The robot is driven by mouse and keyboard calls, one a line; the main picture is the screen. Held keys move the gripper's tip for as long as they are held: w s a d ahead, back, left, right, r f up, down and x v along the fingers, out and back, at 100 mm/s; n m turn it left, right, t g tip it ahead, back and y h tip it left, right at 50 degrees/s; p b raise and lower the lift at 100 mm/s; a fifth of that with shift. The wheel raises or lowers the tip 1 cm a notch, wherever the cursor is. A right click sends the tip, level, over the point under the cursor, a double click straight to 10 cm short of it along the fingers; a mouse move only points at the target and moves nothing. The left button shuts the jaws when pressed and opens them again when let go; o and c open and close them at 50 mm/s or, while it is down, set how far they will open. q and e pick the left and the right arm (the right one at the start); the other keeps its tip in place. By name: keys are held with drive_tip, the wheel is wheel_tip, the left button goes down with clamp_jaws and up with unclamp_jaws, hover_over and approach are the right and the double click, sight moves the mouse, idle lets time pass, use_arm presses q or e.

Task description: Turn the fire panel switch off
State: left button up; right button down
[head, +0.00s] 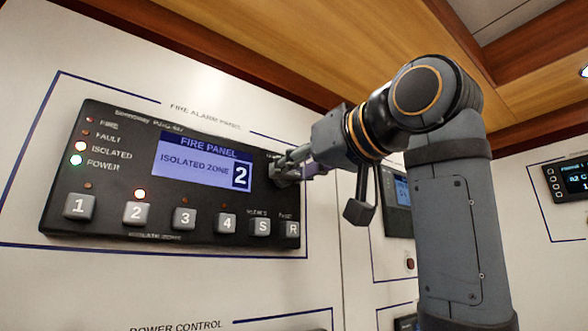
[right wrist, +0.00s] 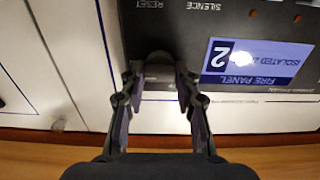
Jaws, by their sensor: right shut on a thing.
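The black fire alarm panel (head: 110,215) is on the white wall at left in the head view. Its blue display reads "FIRE PANEL, ISOLATED ZONE 2" (head: 200,163). It also shows upside down in the right wrist view (right wrist: 255,62). My right gripper (head: 282,167) is at the panel's right edge, beside the display. Its fingers are shut on a small dark switch knob (right wrist: 158,58), mostly hidden by the fingertips; its turned position cannot be told. My left gripper is not in view.
Numbered buttons 1 (head: 79,207) and 2 (head: 137,212) and several other keys line the panel's lower edge. The lamp above button 2 is lit. Another wall panel (head: 398,205) is behind my right arm. A small display unit (head: 568,180) is at far right.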

drive_tip(key=n+b, duration=0.1)
drive_tip(key=n, duration=0.5)
drive_tip(key=n+b, duration=0.2)
drive_tip(key=n, duration=0.5)
drive_tip(key=shift+s+a+f, duration=0.1)
drive_tip(key=shift+a+f, duration=0.05)
drive_tip(key=shift+f, duration=0.05)
drive_tip(key=n, duration=0.4)
drive_tip(key=shift+f+n, duration=0.1)
drive_tip(key=shift+n, duration=0.3)
idle(0.4)
drive_tip(key=c, duration=1)
unclamp_jaws()
